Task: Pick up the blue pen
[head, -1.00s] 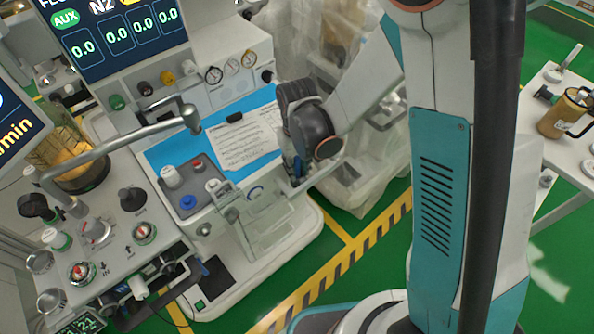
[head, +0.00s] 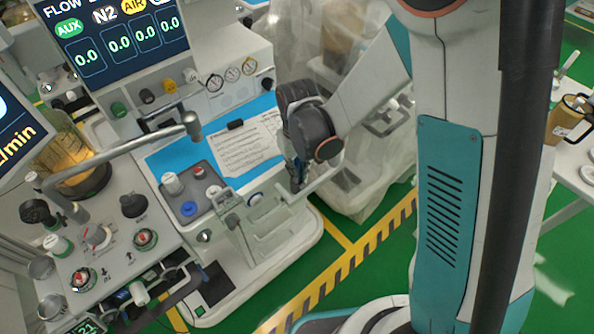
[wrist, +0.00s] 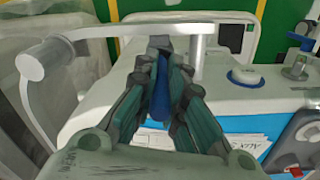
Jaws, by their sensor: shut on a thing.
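The blue pen (wrist: 161,92) shows in the wrist view as a dark blue shaft between the two fingers of my gripper (wrist: 160,75). My gripper is shut on it, and the fingers hide part of its length. In the head view my gripper (head: 297,182) points down over the right edge of the blue-topped work surface of the cart. The pen is too small and covered to make out clearly there.
A clipboard sheet (head: 245,145) lies on the blue surface (head: 165,157). A metal rail (wrist: 130,30) runs close past my fingertips. Plastic-wrapped equipment (head: 375,185) stands to the right.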

